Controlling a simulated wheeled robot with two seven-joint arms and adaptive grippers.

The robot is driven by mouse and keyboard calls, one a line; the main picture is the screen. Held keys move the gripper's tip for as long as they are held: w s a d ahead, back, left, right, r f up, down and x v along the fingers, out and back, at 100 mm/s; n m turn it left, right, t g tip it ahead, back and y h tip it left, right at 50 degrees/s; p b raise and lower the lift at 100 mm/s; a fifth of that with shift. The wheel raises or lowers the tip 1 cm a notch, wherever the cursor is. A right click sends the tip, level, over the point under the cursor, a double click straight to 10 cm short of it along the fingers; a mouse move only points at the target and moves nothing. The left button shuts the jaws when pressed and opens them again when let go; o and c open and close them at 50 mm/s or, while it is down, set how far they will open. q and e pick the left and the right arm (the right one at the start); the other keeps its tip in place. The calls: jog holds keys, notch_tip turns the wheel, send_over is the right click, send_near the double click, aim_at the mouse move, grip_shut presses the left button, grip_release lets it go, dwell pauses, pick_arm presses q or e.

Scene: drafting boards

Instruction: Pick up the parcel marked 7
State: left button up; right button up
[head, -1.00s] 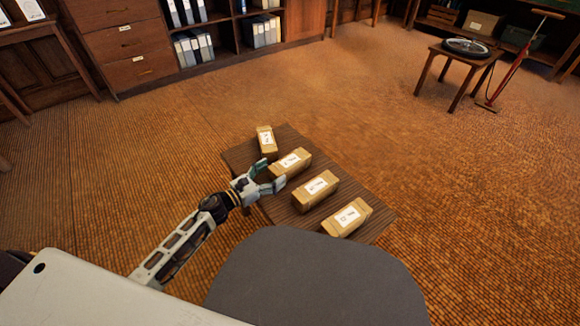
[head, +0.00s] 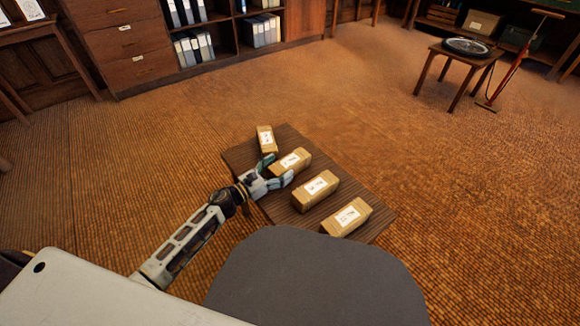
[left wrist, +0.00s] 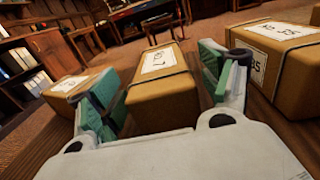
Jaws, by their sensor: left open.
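Four cardboard parcels lie on a low dark slatted table. The parcel marked 7 (head: 296,160) is second from the far left end; in the left wrist view its label reads 7 on the middle parcel (left wrist: 160,100), with a dark strap. My left gripper (head: 277,170) is open at this parcel's near end. In the left wrist view the green-padded fingers of the gripper (left wrist: 160,80) stand on either side of the parcel. I cannot tell whether they touch it. My right gripper is not in view.
One parcel (head: 265,140) lies beyond, to the left; two others (head: 315,192) (head: 347,218) lie to the right. The neighbouring parcel (left wrist: 295,75) is close to the right finger. The table (head: 378,228) has carpet around it. A small stool (head: 462,60) stands far right.

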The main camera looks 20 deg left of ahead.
aim_at(285, 163)
pick_arm(q)
jog(key=shift+x, duration=1.6)
jog(key=shift+s, duration=0.1)
jog(key=shift+r, duration=0.1)
jog(key=c, duration=1.2)
